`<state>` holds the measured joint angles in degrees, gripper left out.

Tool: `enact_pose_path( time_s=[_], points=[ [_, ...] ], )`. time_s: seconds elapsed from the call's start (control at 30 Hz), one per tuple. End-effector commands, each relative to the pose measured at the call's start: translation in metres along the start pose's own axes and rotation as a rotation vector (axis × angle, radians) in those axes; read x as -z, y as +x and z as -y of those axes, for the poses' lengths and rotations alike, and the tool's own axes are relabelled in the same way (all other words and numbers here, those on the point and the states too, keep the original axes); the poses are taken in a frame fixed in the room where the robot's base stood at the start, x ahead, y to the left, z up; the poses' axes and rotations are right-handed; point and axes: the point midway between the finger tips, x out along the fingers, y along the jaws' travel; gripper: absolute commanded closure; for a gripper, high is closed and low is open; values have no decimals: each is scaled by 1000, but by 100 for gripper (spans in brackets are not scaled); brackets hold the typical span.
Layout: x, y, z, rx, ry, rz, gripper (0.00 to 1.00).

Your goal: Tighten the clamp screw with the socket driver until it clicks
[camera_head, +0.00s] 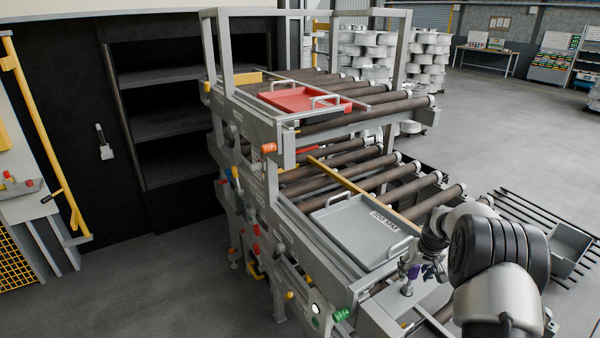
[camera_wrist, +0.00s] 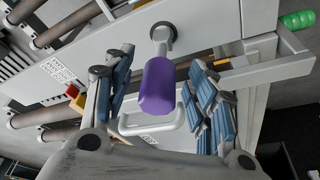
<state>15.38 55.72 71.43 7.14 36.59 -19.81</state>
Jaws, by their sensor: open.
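A purple-handled tool (camera_wrist: 160,88), which looks like the socket driver, shows in the wrist view with its short metal shaft at a round grey holder. Its purple handle (camera_head: 414,272) is small in the head view, at the front end of the lower conveyor. My gripper (camera_wrist: 158,70) is open, with one blue-padded finger on each side of the handle. Gaps show between the pads and the handle. In the head view my gripper (camera_head: 426,268) is partly hidden by my own arm. I cannot make out the clamp screw in either view.
A grey tray (camera_head: 345,232) with handles lies on the lower rollers. A red tray (camera_head: 298,97) lies on the upper rollers. A green knob (camera_head: 341,315) sticks out at the lower front; it also shows in the wrist view (camera_wrist: 297,19). A grey bin (camera_head: 570,248) stands at right.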

Motion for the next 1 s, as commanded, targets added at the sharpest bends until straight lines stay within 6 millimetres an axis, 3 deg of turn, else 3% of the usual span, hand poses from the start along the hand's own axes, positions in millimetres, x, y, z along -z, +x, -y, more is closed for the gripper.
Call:
enact_pose_path(
  time_s=[0.17, 0.53, 0.87, 1.0],
  points=[
    [2, -17, 0, -1, 0, -4, 48],
    [1, -93, -1, -1, 1, -4, 48],
    [-2, -133, 6, -1, -2, -7, 48],
    [-16, -180, 29, -2, -7, -19, 48]
  ],
)
